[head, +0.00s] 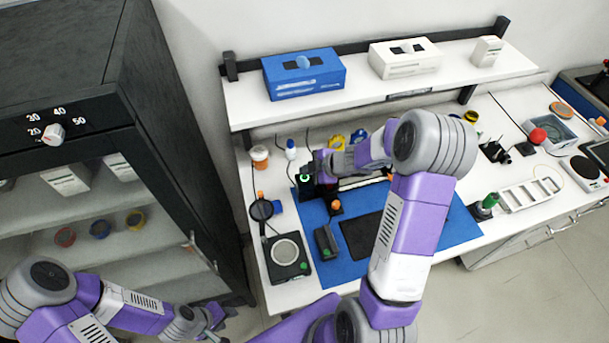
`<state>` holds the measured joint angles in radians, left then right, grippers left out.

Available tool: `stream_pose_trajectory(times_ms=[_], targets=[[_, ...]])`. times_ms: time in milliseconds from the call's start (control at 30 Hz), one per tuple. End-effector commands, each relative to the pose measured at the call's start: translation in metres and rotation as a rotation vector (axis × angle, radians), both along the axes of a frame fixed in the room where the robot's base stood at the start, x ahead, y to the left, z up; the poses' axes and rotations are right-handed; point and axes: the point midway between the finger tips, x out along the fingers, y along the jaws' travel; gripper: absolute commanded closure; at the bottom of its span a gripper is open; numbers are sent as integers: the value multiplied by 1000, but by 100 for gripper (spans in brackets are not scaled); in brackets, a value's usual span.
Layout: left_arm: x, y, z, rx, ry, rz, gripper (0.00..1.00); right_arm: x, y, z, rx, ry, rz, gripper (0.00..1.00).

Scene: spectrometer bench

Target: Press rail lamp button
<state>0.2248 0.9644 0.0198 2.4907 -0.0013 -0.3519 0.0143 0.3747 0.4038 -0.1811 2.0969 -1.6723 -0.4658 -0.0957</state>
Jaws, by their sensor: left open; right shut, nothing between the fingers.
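A black block with a small green ring (305,178), which looks like the rail lamp button, stands at the left end of a pale rail (362,182) on the blue mat (309,216). My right gripper (318,168) is shut and empty, its tips at or just above this block. I cannot tell whether they touch it. My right forearm and wrist cover part of the rail and mat. My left gripper (213,326) is open and empty, low in front of the dark cabinet, away from the bench.
An orange-capped post (336,206), a dark box (326,241) and a round-plate device (286,251) stand nearby. A shelf with a blue box (303,78) overhangs the bench. The cabinet (170,150) borders the left.

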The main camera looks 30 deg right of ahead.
Motion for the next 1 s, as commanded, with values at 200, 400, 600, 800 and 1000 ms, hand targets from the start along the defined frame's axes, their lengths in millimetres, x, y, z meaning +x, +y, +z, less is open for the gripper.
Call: stream_pose_trajectory(times_ms=[200,400,600,800,1000], targets=[[0,0,-5,0,0,0,57,0,0,-9,1,1,-1,100],[0,0,-4,0,0,0,57,0,0,-8,1,0,-1,100],[0,0,-5,0,0,0,57,0,0,-9,1,0,-1,100],[0,0,-6,0,0,0,57,0,0,-11,1,0,-1,100],[0,0,-8,0,0,0,57,0,0,-14,1,0,-1,100]])
